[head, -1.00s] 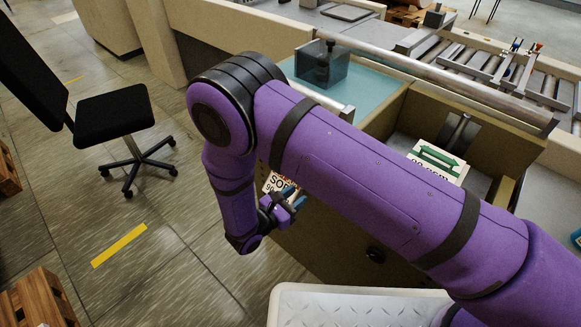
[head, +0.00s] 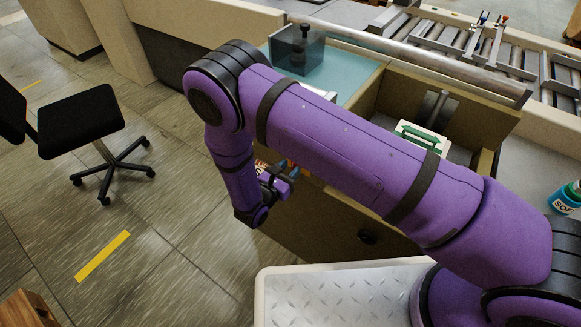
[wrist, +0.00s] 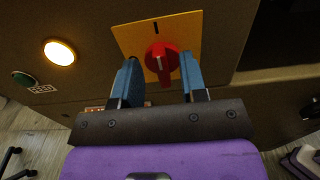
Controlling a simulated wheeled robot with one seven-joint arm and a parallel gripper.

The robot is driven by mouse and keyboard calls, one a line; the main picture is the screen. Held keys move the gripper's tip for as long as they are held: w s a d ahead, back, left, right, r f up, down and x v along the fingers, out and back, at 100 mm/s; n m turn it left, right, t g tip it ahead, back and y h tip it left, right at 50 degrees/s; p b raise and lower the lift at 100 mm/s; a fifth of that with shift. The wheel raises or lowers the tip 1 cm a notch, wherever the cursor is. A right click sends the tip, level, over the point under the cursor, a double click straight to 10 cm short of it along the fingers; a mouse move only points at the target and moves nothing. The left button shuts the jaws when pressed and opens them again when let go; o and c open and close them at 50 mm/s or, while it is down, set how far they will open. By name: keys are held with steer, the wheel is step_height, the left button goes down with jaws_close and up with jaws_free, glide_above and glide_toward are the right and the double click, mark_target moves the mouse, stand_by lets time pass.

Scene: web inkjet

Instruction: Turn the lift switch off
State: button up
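The lift switch is a red rotary knob (wrist: 162,62) on a yellow plate (wrist: 186,28) on a brown panel in the wrist view. Its ridge stands nearly upright in the picture, below a black mark on the plate. My gripper (wrist: 160,66) is open, with one blue finger on each side of the knob. I cannot tell whether either finger touches it. In the head view my gripper (head: 284,174) is low beside the machine's brown side, and my arm hides the switch.
A lit round lamp (wrist: 60,52) and a green button (wrist: 23,78) sit left of the switch. In the head view, a black chair (head: 82,122) stands on the open floor at left. A white tray-like surface (head: 330,292) is in front, and a bottle (head: 568,197) is at right.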

steer(key=shift+w+d, duration=0.3)
steer(key=shift+w, duration=0.1)
jaws_close()
